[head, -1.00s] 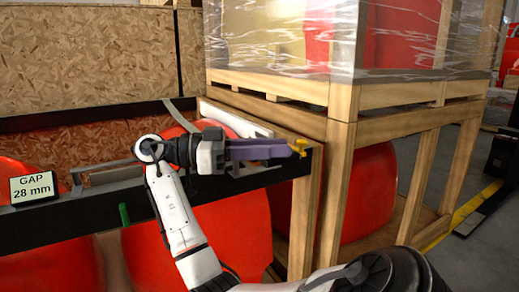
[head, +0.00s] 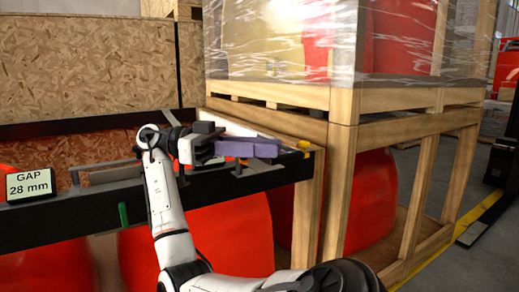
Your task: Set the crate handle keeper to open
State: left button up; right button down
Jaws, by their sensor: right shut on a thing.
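My right gripper (head: 212,147) reaches in from below at the middle of the head view, over the black rail of the crate. It is shut on a long purple bar (head: 247,148), which points right above the rail's end. A small yellow piece (head: 304,145) sits at the rail's right end, just beyond the bar's tip, with a small gap between them. I cannot tell which of these parts is the handle keeper, nor its setting. The arm and gripper hide part of the rail. My left gripper is out of view.
A display (head: 30,184) reading GAP 28 mm stands on the rail at the left. A green piece (head: 123,214) hangs below the rail. A wooden stand (head: 341,180) with a film-wrapped crate blocks the right. Large red shapes (head: 232,235) fill the space below.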

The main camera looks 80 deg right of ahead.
jog(key=c, duration=1.6)
grip_release()
